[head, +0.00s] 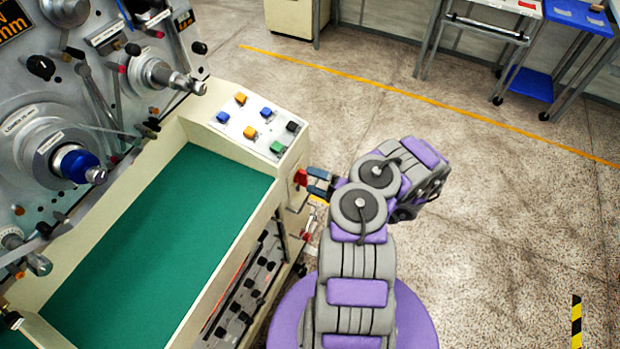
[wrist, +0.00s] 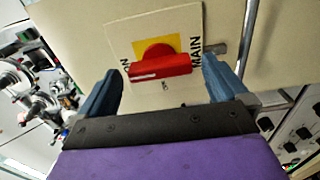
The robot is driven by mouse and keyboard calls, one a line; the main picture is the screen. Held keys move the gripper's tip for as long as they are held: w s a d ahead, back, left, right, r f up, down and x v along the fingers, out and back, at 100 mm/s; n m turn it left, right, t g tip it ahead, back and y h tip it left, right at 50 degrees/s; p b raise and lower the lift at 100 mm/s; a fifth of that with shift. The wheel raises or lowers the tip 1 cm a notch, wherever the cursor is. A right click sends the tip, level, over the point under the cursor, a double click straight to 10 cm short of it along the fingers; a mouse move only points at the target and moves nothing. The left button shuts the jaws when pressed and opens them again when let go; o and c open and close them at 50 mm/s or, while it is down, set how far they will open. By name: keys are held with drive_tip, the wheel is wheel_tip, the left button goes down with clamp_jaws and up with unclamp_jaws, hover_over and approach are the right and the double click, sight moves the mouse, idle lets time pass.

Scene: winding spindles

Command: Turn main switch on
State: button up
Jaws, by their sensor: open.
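The main switch (head: 300,177) is a red handle on the side of the machine's cream cabinet, below the button panel. In the wrist view the red handle (wrist: 160,67) lies across a yellow plate with a red disc, and the word MAIN is printed beside it. My gripper (head: 318,181) is at the switch; in the wrist view my gripper (wrist: 163,80) has its two blue fingers open, one on each side of the handle. The left finger shows a gap to the handle. Whether the right finger touches the handle's end I cannot tell.
The button panel (head: 258,124) with coloured buttons sits on top of the cabinet near my gripper. A green bed (head: 165,250) lies to the left, with winding spindles (head: 75,165) behind it. A metal rod (wrist: 262,110) stands right of my gripper. Open floor (head: 510,200) lies to the right.

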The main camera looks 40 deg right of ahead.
drive_tip(key=p+v, duration=0.2)
drive_tip(key=v, duration=1.3)
drive_tip(key=shift+d+f+p, duration=0.2)
drive_tip(key=shift+d+p, duration=0.1)
drive_tip(key=shift+d, duration=0.05)
drive_tip(key=shift+s, duration=0.1)
